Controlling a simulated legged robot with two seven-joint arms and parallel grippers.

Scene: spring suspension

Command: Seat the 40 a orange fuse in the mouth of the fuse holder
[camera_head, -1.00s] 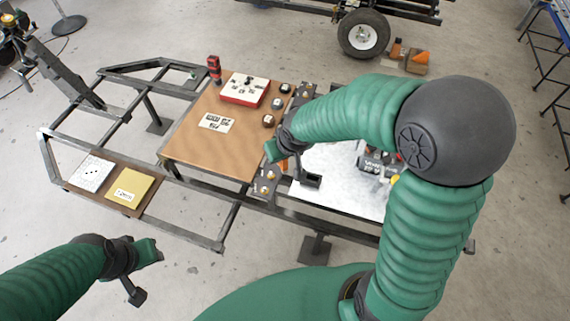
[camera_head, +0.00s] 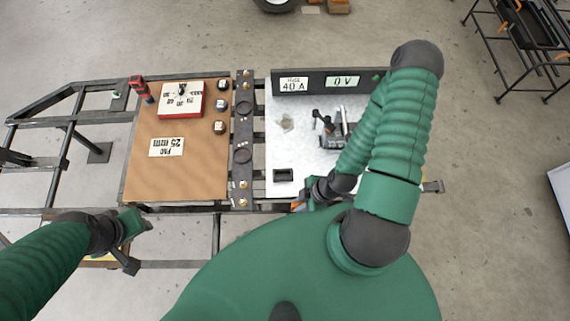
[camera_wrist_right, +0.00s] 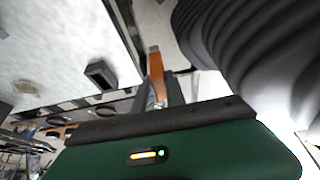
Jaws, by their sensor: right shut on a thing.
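The orange fuse (camera_wrist_right: 156,64) stands between the fingers of my right gripper (camera_wrist_right: 158,98) in the right wrist view. In the head view, my right gripper (camera_head: 304,205) is low at the front edge of the white board, and a bit of orange shows there. A small black block with an open top, which looks like the fuse holder (camera_head: 283,175), is on the white board just left of the right gripper. It also shows in the right wrist view (camera_wrist_right: 100,74), apart from the fuse. My left gripper (camera_head: 140,226) is at lower left, away from these; its finger opening is unclear.
The white board (camera_head: 258,188) carries a black clamp-like device (camera_head: 337,132) and a dark back panel with "40 A" and "0 V" signs (camera_head: 342,81). A brown board (camera_head: 160,183) with a red-and-white dial box (camera_head: 181,99) is to the left. Dark frame rails run between.

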